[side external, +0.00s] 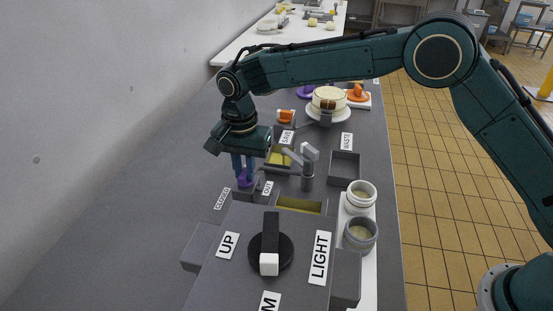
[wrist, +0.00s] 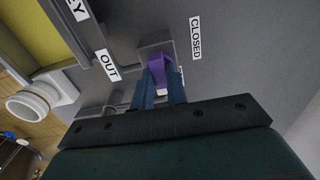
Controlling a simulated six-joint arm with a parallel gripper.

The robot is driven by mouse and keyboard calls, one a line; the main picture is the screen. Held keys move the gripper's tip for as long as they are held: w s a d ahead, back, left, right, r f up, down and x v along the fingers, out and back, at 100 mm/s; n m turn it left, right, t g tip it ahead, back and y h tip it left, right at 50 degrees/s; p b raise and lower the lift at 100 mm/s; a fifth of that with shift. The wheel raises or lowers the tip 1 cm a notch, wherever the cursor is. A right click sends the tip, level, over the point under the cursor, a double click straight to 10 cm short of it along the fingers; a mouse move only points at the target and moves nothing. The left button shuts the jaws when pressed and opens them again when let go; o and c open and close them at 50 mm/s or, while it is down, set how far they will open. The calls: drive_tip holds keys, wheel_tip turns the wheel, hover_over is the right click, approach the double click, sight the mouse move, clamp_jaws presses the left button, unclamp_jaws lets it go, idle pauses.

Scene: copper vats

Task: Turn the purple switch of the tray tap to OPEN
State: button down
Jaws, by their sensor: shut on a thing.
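The purple switch (side external: 244,179) sits on a small grey block at the left of the tray tap. My gripper (side external: 244,170) points down and its two blue fingers are shut on the switch. In the wrist view the purple switch (wrist: 158,69) shows between the fingers (wrist: 160,88). A CLOSED label (side external: 222,198) lies to the left of the switch, and it also shows in the wrist view (wrist: 195,38). An OUT label (side external: 267,188) lies to its right. The grey tap (side external: 307,170) stands right of the switch. No OPEN label can be made out.
A yellow-bottomed tray (side external: 300,205) and a grey WASTE bin (side external: 344,167) lie right of the switch. Pale cups (side external: 361,195) stand at the right edge. A dark box with a black-and-white knob (side external: 270,250) stands in front. The counter at left is clear.

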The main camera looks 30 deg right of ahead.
sight(245, 171)
drive_tip(key=c, duration=1.4)
unclamp_jaws()
drive_tip(key=shift+r, duration=0.15)
wheel_tip(245, 171, up, 14)
drive_tip(key=shift+f, duration=0.2)
